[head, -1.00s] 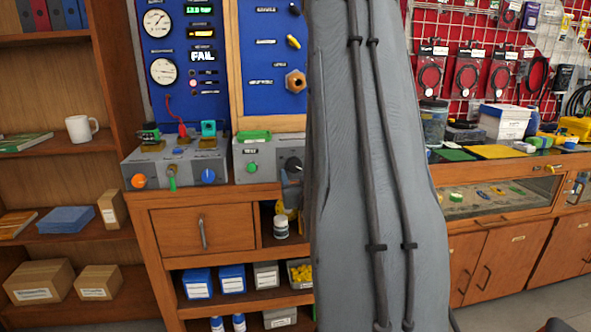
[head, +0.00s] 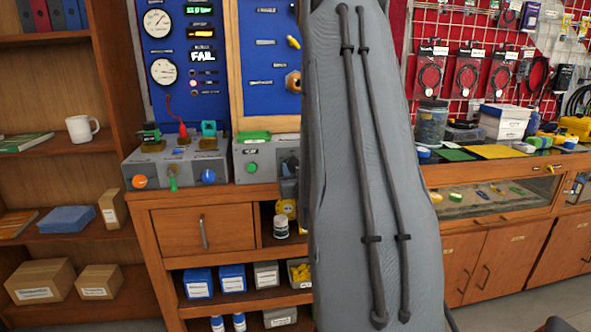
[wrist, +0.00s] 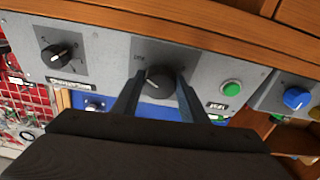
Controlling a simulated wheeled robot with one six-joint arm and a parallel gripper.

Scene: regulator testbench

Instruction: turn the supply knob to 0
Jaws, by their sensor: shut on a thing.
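A black round knob (wrist: 155,76) sits on the grey panel (wrist: 205,68) in the wrist view, with small dial lettering beside it. My gripper (wrist: 157,84) has one finger on each side of this knob and is shut on it. The fingers hide part of the knob, and its setting is too small to read. In the head view, the grey panel (head: 241,166) carries this knob at its right end, mostly hidden behind my arm. I cannot read a name that marks it as the supply knob.
Another black knob (wrist: 58,54) with a label plate is on the same panel. A green button (wrist: 231,89) is on the other side of the gripped knob. A grey box (head: 175,172) with a blue knob (head: 208,176) stands beside the panel. A wooden ledge borders the panel.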

